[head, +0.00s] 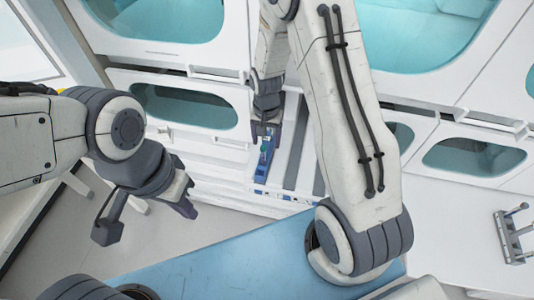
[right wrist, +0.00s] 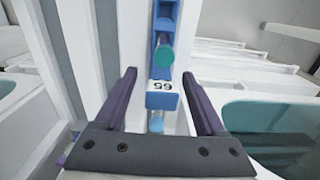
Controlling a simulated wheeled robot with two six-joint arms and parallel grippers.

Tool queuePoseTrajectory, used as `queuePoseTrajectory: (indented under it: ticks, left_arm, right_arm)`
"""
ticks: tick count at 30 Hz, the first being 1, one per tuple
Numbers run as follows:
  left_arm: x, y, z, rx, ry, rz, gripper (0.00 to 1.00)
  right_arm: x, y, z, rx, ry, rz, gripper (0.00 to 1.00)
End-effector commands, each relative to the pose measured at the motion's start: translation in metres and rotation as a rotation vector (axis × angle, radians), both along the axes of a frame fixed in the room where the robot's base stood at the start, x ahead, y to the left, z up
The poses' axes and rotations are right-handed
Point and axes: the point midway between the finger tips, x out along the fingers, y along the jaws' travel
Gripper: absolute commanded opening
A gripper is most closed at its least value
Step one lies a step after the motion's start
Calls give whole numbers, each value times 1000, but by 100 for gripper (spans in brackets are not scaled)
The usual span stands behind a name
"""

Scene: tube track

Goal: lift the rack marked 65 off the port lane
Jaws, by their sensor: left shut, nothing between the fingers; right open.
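The blue rack marked 65 (right wrist: 162,99) lies between the fingers of my right gripper (right wrist: 160,73) in the right wrist view. Its white label reads upside down. It holds a tube with a teal cap (right wrist: 165,56). My right gripper is open, with a gap on each side of the rack. In the head view the rack (head: 261,172) sits on the lane at the left of the white slotted deck (head: 283,192), below my right gripper (head: 267,122). My left gripper (head: 147,220) is shut and empty, away to the left of the rack.
Grey lane strips (head: 296,155) run beside the rack on its right. White cabinets with teal windows (head: 185,105) stand behind. A grey holder (head: 512,235) stands on the white surface at far right. A blue surface (head: 215,265) lies in front.

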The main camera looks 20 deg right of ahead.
Motion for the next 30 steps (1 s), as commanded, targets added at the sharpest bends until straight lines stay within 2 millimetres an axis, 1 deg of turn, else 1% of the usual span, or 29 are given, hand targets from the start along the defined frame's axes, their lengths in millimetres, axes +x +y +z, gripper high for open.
queuePoseTrajectory:
  ticks: [3, 10, 11, 12, 14, 15, 16, 26, 30]
  left_arm:
    - [0, 0, 2, 0, 0, 0, 0]
    - [0, 0, 2, 0, 0, 0, 0]
    - [0, 0, 2, 0, 0, 0, 0]
    - [0, 0, 2, 0, 0, 0, 0]
    - [0, 0, 2, 0, 0, 0, 0]
    - [0, 0, 2, 0, 0, 0, 0]
    - [0, 0, 2, 0, 0, 0, 0]
    - [0, 0, 2, 0, 0, 0, 0]
    - [0, 0, 0, 0, 0, 0, 0]
  right_arm:
    - [0, 0, -9, 0, 0, 1, 72]
    - [0, 0, -11, 0, -1, 1, 72]
    - [0, 0, -11, 0, -1, 1, 65]
    - [0, 0, -11, 0, -1, 1, 50]
    - [0, 0, -11, 0, -1, 1, 27]
    - [0, 0, -11, 0, -1, 1, 11]
    - [0, 0, -11, 0, -1, 1, 0]
    - [1, 0, -10, 0, -2, 1, 0]
    - [1, 0, -5, 0, -2, 1, 0]
